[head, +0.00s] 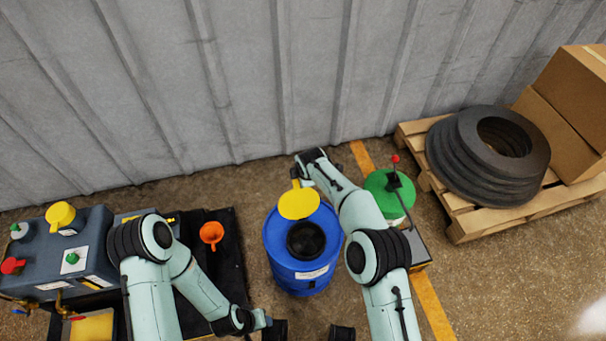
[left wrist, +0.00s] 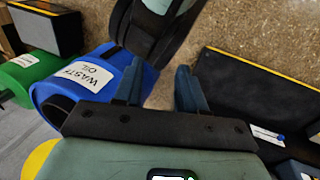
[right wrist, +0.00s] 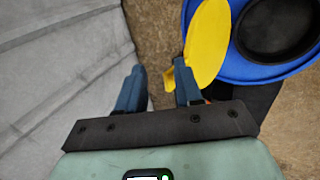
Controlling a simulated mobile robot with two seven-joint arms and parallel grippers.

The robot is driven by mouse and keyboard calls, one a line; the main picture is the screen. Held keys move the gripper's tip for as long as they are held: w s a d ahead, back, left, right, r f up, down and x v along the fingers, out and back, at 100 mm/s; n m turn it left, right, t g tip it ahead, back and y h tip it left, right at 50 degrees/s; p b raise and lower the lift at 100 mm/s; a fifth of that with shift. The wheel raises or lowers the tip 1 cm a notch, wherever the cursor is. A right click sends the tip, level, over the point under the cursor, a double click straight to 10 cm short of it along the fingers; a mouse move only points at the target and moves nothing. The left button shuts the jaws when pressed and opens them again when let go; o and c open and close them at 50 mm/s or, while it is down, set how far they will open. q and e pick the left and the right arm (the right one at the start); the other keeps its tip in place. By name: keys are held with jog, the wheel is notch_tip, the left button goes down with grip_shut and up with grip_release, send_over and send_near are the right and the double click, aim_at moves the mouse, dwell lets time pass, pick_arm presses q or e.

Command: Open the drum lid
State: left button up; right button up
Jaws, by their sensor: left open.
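The blue drum (head: 292,262) stands on the floor in the middle of the head view, with a "WASTE OIL" label in the left wrist view (left wrist: 88,78). Its yellow lid (head: 299,204) is raised at the back, and the round black opening (head: 306,240) is exposed. The lid also shows in the right wrist view (right wrist: 207,45). My right gripper (right wrist: 160,88) is open behind the lid, with a yellow tab of the lid beside its right finger. My left gripper (left wrist: 158,85) is open and empty, low in front of the drum.
A black tray (head: 232,262) with an orange funnel (head: 211,233) lies left of the drum, beside a grey pump unit (head: 88,240). A green container (head: 388,194) stands right of it. A pallet (head: 470,225) holds black rings and boxes. A corrugated wall (head: 240,80) closes the back.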

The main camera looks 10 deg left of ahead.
pick_arm(q)
jog(key=shift+g+h, duration=0.3)
jog(key=shift+g, duration=0.3)
jog(key=s+r, duration=0.1)
jog(key=s+d+r+p, duration=0.1)
jog(key=s+r+p, duration=0.1)
jog(key=shift+s+d, duration=0.4)
pick_arm(e)
jog(key=v, duration=1.3)
jog(key=shift+r, duration=0.15)
jog(key=shift+s, duration=0.1)
